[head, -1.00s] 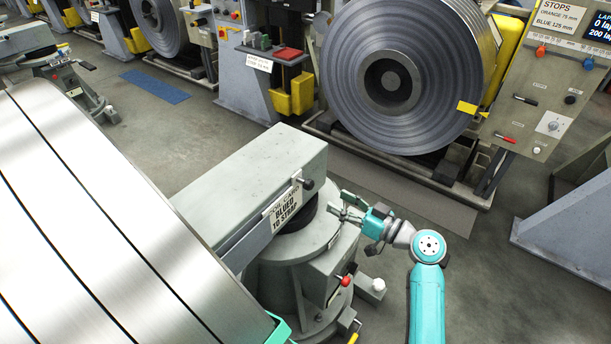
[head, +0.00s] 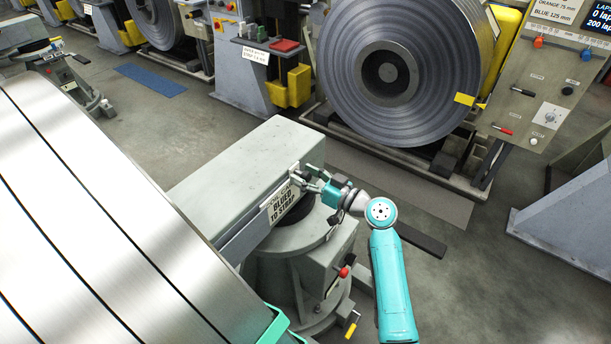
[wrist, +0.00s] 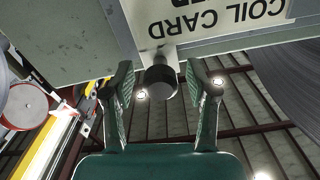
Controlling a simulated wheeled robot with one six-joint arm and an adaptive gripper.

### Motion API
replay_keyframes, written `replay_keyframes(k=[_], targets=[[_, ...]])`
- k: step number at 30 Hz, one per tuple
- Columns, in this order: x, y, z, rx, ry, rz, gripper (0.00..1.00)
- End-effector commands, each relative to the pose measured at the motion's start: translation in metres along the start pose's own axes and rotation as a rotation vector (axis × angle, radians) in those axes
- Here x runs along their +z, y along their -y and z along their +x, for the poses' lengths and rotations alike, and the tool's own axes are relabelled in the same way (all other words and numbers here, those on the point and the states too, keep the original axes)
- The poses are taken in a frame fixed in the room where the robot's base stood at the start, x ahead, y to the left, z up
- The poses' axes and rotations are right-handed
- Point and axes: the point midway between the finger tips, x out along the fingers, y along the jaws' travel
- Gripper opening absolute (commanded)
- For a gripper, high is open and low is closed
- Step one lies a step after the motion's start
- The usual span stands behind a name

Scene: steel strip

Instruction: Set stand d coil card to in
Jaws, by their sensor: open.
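The coil card (head: 284,203) is a white plate lettered "BLUED TO STRAP" on the side of the grey stand head (head: 235,170). In the wrist view the card (wrist: 215,15) appears upside down at the top, reading "COIL CARD". A dark round knob (wrist: 160,82) sticks out by the card's edge. My gripper (wrist: 160,90) is open, with one finger on each side of the knob; I cannot tell whether either finger touches it. In the head view my gripper (head: 312,178) is at the card's upper right end and hides the knob.
A large steel coil (head: 45,220) fills the left. The stand's round pedestal (head: 300,265) carries a red knob (head: 343,272) and a yellow handle (head: 351,328). A wound coil (head: 440,100) and control panel (head: 545,95) stand behind.

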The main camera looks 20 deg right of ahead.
Motion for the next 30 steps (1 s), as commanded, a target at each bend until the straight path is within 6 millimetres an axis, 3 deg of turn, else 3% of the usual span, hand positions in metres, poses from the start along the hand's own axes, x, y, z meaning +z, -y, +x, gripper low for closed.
replay_keyframes(k=[5, 8, 12, 13, 23, 30], targets=[[0.0, 0.0, 0.0, 0.0, 0.0, 0.0, 0.58], [0.0, 0.0, 0.0, 0.0, 0.0, 0.0, 0.38], [0.0, 0.0, 0.0, 0.0, 0.0, 0.0, 0.03], [0.0, 0.0, 0.0, 0.0, 0.0, 0.0, 0.0], [0.003, 0.011, 0.0, -0.002, 0.001, 0.0, 0.0], [0.013, 0.06, 0.0, -0.006, 0.002, 0.001, 0.0]])
